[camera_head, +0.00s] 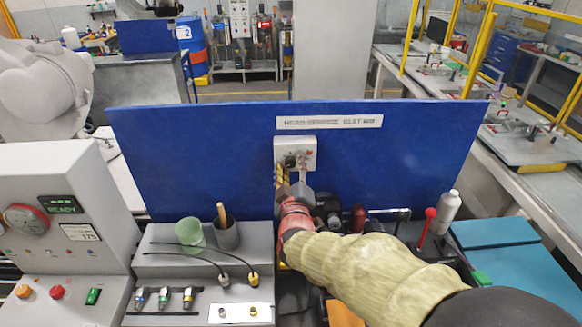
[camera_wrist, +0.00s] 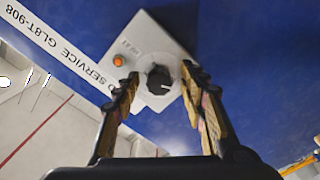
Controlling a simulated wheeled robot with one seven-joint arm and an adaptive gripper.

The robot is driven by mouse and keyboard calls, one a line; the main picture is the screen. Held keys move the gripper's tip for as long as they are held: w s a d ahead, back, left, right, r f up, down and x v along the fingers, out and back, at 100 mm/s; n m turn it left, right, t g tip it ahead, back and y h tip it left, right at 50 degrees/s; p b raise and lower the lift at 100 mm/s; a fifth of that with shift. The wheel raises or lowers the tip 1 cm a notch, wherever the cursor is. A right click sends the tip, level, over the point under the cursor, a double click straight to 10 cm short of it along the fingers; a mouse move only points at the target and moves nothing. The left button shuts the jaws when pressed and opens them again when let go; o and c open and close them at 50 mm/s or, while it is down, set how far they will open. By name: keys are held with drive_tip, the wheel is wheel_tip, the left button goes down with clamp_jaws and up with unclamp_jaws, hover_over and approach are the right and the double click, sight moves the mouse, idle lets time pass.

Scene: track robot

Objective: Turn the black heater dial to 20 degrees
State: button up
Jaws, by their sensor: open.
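The black heater dial (camera_wrist: 159,79) sits on a light grey control box (camera_wrist: 146,42) fixed to the blue panel. A small white mark shows on the dial in the wrist view, but its reading is too small to tell. My gripper (camera_wrist: 160,80) is open, with one finger on each side of the dial. I cannot tell whether either finger touches it. In the head view the control box (camera_head: 296,146) is partly covered by my gripper (camera_head: 287,178), and the dial is mostly hidden.
An orange lamp (camera_wrist: 119,60) is on the box near the dial. The blue panel (camera_head: 200,150) stands behind the workbench. Below it are a green cup (camera_head: 189,233), a dark cup (camera_head: 225,236), a red-knobbed lever (camera_head: 430,213) and a white bottle (camera_head: 449,207).

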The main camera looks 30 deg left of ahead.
drive_tip(key=v, duration=1.2)
drive_tip(key=shift+r, duration=0.1)
